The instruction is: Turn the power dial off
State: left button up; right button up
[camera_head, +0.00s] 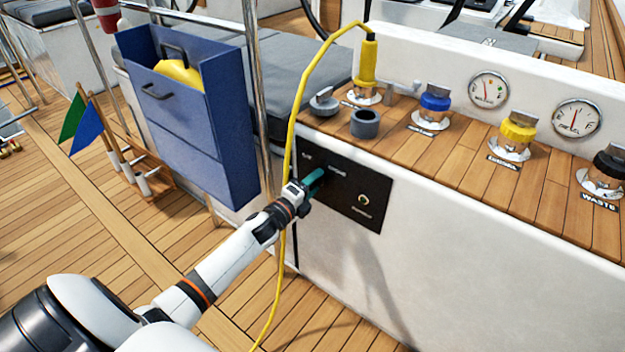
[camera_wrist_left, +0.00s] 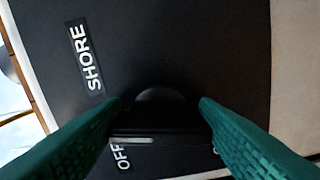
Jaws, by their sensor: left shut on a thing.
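The power dial (camera_wrist_left: 160,118) is a black knob on a black panel (camera_head: 345,212) set in the white cockpit wall. In the left wrist view it sits between the two green fingers of my left gripper (camera_wrist_left: 158,108), which is shut on it. A pale line on the knob lies just above the OFF label (camera_wrist_left: 122,157). The SHORE label (camera_wrist_left: 86,58) is at the upper left, and part of another label shows at the lower right. In the head view my left gripper (camera_head: 316,179) is at the panel and hides the dial. My right gripper is not in view.
A yellow cable (camera_head: 291,125) hangs from a yellow plug (camera_head: 368,62) past the panel's left side, close to my left wrist. A steel post (camera_head: 256,90) and a blue box (camera_head: 190,120) stand left. Deck fillers and gauges (camera_head: 489,89) are above. A round fitting (camera_head: 363,199) is on the panel.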

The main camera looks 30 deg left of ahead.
pick_arm(q)
jog(key=shift+r+n, duration=0.15)
jog(key=shift+n, duration=0.35)
jog(key=shift+n+p, duration=0.4)
jog(key=shift+p, duration=0.1)
jog(key=shift+n+p, duration=0.55)
jog(key=shift+n, duration=0.85)
jog(key=n+p, duration=0.3)
jog(key=n, duration=0.2)
jog(key=shift+r, duration=0.1)
jog(key=shift+n, duration=0.9)
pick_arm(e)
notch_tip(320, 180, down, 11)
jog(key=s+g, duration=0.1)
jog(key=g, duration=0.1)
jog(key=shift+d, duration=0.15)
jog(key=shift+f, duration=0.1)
pick_arm(q)
jog(key=o, duration=1)
jog(key=shift+p, duration=0.3)
